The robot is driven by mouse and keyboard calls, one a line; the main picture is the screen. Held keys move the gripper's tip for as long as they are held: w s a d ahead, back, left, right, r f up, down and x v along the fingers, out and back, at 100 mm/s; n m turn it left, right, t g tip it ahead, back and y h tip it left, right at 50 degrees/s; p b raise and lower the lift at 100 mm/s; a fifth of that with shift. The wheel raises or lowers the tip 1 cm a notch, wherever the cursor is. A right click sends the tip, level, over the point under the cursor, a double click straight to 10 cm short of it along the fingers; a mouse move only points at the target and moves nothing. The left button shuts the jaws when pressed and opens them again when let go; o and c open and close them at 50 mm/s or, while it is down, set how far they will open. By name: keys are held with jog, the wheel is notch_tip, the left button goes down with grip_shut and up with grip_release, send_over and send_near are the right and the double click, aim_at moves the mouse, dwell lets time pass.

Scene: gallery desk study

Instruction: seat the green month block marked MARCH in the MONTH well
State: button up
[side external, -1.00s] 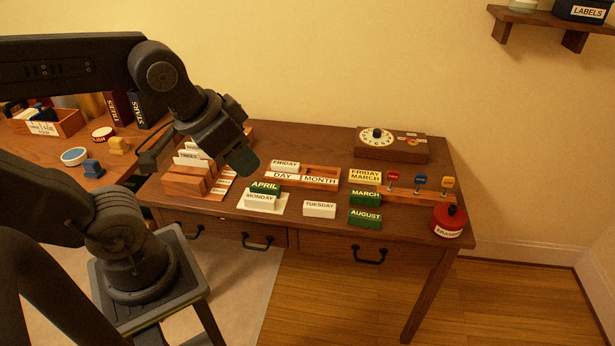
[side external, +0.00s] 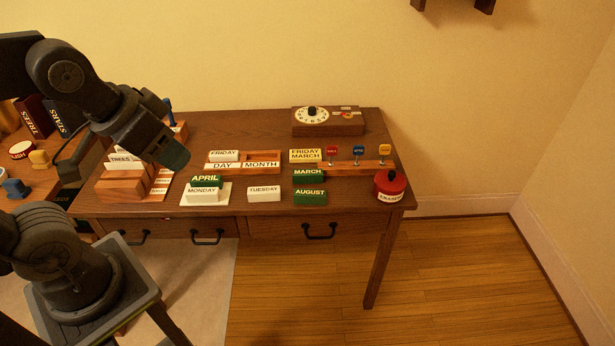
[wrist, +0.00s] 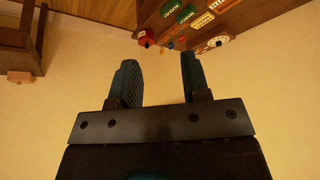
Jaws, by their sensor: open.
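The green MARCH block (side external: 309,174) sits on the desk between the yellow FRIDAY MARCH card (side external: 305,156) and the green AUGUST block (side external: 310,198). The wooden calendar base (side external: 243,168) has DAY and MONTH labels. Its MONTH well (side external: 263,156) looks empty, and a white FRIDAY block (side external: 224,155) is in the DAY well. My gripper (side external: 176,157) is above the desk's left part, left of the base and apart from the blocks. In the wrist view my gripper (wrist: 158,62) is open with nothing between its fingers; green blocks show small at the top.
A green APRIL block (side external: 205,181) and white MONDAY block (side external: 202,194) share a pale mat. A white TUESDAY block (side external: 264,194) stands right of them. A card rack (side external: 127,180), dial box (side external: 328,121), colored-tag rail (side external: 355,168) and red ERASERS pot (side external: 391,186) surround the work.

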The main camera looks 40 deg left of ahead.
jog(key=o, duration=0.3)
jog(key=m+g, duration=0.6)
jog(key=m, duration=0.3)
send_over(302, 172)
jog(key=a, duration=0.1)
notch_tip(302, 172, down, 28)
jog(key=shift+f, duration=0.2)
jog(key=shift+d+f, duration=0.25)
jog(key=shift+f, duration=1.25)
jog(key=shift+d+f, duration=0.2)
jog(key=shift+f, duration=1.25)
